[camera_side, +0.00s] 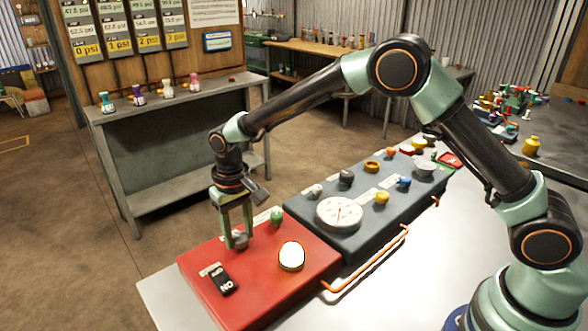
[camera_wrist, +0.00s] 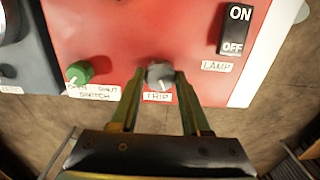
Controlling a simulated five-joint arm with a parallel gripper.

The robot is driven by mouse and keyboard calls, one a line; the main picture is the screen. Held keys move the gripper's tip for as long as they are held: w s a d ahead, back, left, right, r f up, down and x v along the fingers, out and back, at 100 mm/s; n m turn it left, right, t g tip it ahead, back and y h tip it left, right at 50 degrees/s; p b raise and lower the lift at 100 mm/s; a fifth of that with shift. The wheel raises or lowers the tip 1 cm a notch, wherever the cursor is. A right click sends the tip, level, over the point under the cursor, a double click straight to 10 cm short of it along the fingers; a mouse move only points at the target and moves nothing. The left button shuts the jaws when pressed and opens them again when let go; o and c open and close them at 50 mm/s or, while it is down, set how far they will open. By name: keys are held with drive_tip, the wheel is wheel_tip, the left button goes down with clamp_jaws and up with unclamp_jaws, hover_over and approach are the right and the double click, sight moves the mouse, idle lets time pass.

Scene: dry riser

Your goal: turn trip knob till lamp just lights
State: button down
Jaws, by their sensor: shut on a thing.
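The trip knob (camera_wrist: 160,73) is grey with a pale pointer mark and sits above the "TRIP" label on the red panel (camera_wrist: 110,35). My gripper (camera_wrist: 161,78) is shut on it, one finger on each side. In the side view my gripper (camera_side: 237,238) points down at the red panel (camera_side: 250,300), its fingers partly hiding the knob. The black ON/OFF lamp switch (camera_side: 220,279) also shows in the wrist view (camera_wrist: 236,30).
A green knob (camera_side: 276,216) stands close to my gripper, labelled "SWITCH" in the wrist view. The grey panel (camera_side: 370,232) behind holds a white dial gauge (camera_side: 339,213) and several knobs. A copper-coloured rail (camera_side: 370,262) runs along its front. The white tabletop (camera_side: 420,285) in front is clear.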

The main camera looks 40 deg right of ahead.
sight(239, 236)
drive_tip(key=shift+n, duration=0.6)
drive_tip(key=shift+c, duration=1.8)
unclamp_jaws()
drive_tip(key=shift+r, duration=0.15)
wheel_tip(239, 236, up, 12)
